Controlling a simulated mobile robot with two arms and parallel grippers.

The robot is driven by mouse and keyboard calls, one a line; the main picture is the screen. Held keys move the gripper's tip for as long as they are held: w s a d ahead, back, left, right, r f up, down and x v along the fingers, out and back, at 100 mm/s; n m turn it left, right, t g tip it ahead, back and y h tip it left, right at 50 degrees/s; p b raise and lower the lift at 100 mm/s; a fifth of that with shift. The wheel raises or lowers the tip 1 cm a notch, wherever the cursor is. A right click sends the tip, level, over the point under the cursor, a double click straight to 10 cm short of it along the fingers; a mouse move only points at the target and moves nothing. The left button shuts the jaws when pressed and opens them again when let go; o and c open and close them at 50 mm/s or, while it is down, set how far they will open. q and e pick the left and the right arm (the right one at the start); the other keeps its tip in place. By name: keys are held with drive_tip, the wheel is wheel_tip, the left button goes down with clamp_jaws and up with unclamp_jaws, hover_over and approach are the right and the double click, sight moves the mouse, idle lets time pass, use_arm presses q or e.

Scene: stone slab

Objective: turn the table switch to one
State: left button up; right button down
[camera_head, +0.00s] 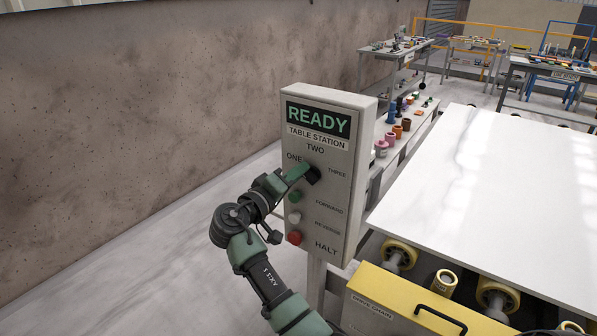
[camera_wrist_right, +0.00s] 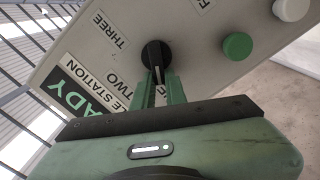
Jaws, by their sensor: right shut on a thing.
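The table switch is a round black knob (camera_head: 313,176) on a grey control panel (camera_head: 345,215) headed "READY" and "TABLE STATION". The labels ONE (camera_head: 293,156), TWO (camera_head: 315,148) and THREE (camera_head: 337,171) stand around it. My right gripper (camera_head: 303,173) reaches the knob from the left. In the right wrist view its green fingers (camera_wrist_right: 160,85) are shut on the knob (camera_wrist_right: 156,53), which sits at their tips. The fingers cover part of the knob, and I cannot tell which label its pointer faces. My left gripper is not in view.
Below the knob are a green button (camera_head: 295,197), a white button (camera_head: 295,217) and a red HALT button (camera_head: 295,238), close to my right wrist. A white slab (camera_head: 500,190) lies on rollers at right, behind a yellow drive-chain cover (camera_head: 390,300). Open floor lies left.

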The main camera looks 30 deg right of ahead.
drive_tip(key=shift+f, duration=0.1)
idle(0.4)
drive_tip(key=c, duration=1.4)
unclamp_jaws()
drive_tip(key=shift+c, duration=0.2)
drive_tip(key=b+v, duration=0.2)
drive_tip(key=v, duration=0.6)
drive_tip(key=shift+b, duration=0.3)
drive_tip(key=shift+w+f, duration=0.1)
drive_tip(key=shift+w, duration=0.05)
